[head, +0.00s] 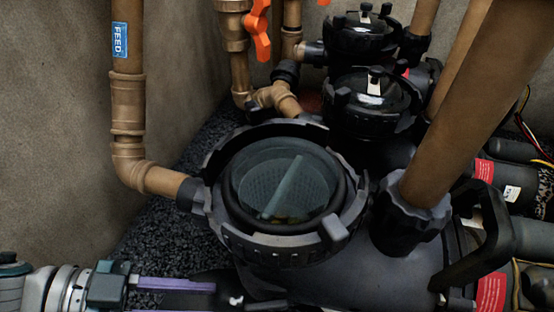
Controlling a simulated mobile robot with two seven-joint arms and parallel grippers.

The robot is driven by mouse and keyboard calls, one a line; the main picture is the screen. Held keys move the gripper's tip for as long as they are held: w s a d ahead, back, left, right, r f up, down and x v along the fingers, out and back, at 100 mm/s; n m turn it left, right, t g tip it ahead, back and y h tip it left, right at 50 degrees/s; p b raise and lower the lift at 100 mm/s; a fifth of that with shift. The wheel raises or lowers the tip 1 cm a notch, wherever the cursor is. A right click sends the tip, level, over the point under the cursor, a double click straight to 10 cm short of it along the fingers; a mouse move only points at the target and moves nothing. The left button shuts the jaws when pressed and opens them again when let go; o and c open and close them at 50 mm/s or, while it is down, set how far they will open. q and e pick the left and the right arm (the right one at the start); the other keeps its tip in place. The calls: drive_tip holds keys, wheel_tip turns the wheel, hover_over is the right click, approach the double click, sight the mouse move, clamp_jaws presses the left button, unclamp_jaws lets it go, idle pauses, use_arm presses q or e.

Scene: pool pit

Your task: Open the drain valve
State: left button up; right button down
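An orange valve handle (260,30) sits on a brown vertical pipe at the top centre in the head view. A second orange piece (323,2) is cut off by the top edge. No drain label is readable, so I cannot tell which one is the drain valve. My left gripper (178,285) is at the bottom left, with a purple finger pointing right. It is low in front of the pump and far from the orange handles. Its lower part is cut off by the frame, and nothing is seen held. My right gripper is not in view.
A large black pump with a clear round lid (285,180) fills the middle. A brown pipe with a blue FEED label (120,40) stands at the left. Smaller black pump housings (372,100) stand behind. A thick pipe (470,100) leans at the right. Dark gravel (165,235) lies open at left.

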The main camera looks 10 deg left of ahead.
sight(261, 305)
use_arm(q)
drive_tip(key=b+x, duration=0.2)
drive_tip(key=x, duration=0.5)
drive_tip(key=shift+s, duration=0.15)
drive_tip(key=shift+w+d+f, duration=0.2)
drive_tip(key=shift+w+d, duration=0.1)
drive_tip(key=shift+d, duration=0.5)
drive_tip(key=shift+c, duration=0.2)
drive_tip(key=shift+a, duration=0.1)
clamp_jaws()
